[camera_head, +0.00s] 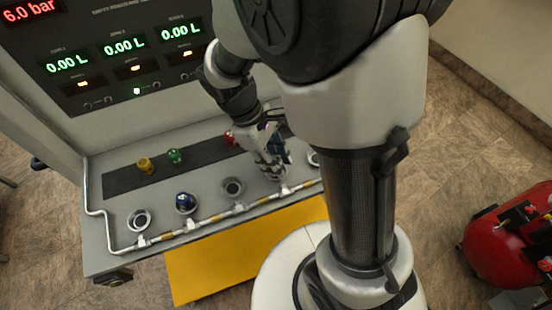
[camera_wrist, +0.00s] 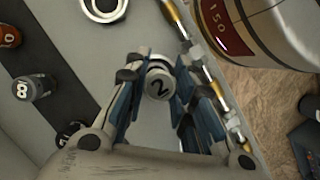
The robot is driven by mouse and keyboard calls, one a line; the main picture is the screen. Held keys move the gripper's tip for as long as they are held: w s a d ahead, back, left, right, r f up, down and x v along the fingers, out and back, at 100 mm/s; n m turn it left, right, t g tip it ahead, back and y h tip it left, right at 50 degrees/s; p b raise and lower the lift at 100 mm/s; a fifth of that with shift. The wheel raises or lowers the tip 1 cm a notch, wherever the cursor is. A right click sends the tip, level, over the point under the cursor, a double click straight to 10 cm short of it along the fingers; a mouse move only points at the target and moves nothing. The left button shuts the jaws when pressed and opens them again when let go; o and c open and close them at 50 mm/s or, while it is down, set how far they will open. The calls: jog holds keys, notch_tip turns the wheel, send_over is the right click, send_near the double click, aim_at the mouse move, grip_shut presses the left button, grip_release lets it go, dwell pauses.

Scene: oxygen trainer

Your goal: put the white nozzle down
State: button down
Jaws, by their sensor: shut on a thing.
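The white nozzle (camera_wrist: 158,85), a pale round piece with a black "2" on its end, sits between the fingers of my gripper (camera_wrist: 157,92) in the wrist view. The gripper is shut on it. In the head view my gripper (camera_head: 273,170) is low over the front part of the grey panel (camera_head: 110,245), in line with the row of round sockets. The nozzle cannot be made out clearly there. Whether it touches a socket or the panel beneath is hidden by the fingers.
Yellow (camera_head: 145,164), green (camera_head: 175,156) and red (camera_head: 230,137) nozzles are on the dark strip. A pipe (camera_head: 210,219) runs along the front.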

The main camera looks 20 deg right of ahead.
jog(key=shift+f, duration=0.6)
jog(key=c, duration=1.3)
grip_release()
jog(key=shift+c, duration=0.2)
jog(key=shift+r, duration=0.55)
jog(key=p+v, duration=0.4)
jog(key=v, duration=0.8)
jog(key=s+d+r+m+t+y, duration=0.3)
jog(key=s+r+m+t, duration=0.5)
jog(key=s, duration=0.4)
jog(key=shift+d+r+m, duration=0.2)
jog(key=shift+r+m, duration=0.3)
jog(key=shift+r, duration=0.35)
